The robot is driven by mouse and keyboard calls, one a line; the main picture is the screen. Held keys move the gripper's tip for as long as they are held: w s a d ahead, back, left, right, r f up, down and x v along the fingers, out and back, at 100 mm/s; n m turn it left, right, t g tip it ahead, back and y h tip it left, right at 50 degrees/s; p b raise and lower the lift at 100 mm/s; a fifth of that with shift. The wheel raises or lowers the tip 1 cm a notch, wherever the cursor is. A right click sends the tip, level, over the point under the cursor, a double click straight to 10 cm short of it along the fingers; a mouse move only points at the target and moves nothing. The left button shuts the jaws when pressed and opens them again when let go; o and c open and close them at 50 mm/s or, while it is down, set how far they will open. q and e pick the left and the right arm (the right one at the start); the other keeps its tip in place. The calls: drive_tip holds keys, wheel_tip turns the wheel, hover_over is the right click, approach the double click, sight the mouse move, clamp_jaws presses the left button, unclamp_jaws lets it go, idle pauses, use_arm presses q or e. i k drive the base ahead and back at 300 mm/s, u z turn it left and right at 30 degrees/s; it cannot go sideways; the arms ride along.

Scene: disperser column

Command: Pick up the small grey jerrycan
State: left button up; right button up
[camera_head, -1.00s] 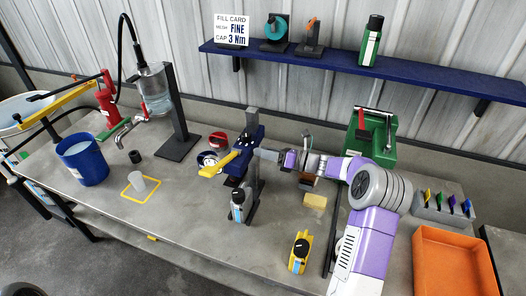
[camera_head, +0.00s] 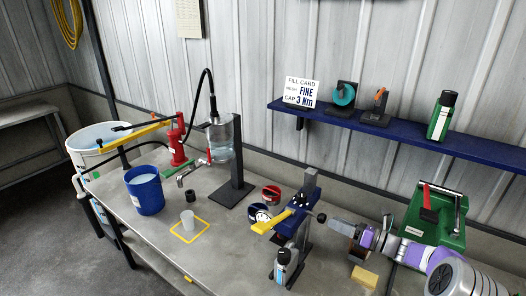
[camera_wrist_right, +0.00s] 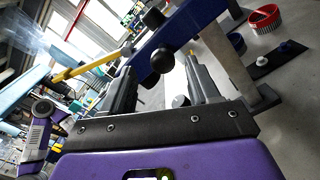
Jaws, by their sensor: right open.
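The small grey jerrycan (camera_head: 282,271) stands upright on the bench at the front of the blue press, with a black cap and a pale label. My right gripper (camera_head: 337,222) is just right of the press head, above the bench, behind and to the right of the jerrycan. Its jaws are open in the right wrist view (camera_wrist_right: 160,68), with no jerrycan clearly visible between them. A small round grey part (camera_wrist_right: 181,101) shows there, but I cannot tell what it is. My left gripper is out of view.
The blue press (camera_head: 293,222) with its yellow lever (camera_head: 271,226) stands close to my right gripper. A yellow sponge (camera_head: 364,277) lies right of the jerrycan. A blue bucket (camera_head: 146,196) stands at left; bench space between is mostly clear.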

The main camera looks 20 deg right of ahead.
sight(283, 274)
drive_tip(key=k, duration=1.05)
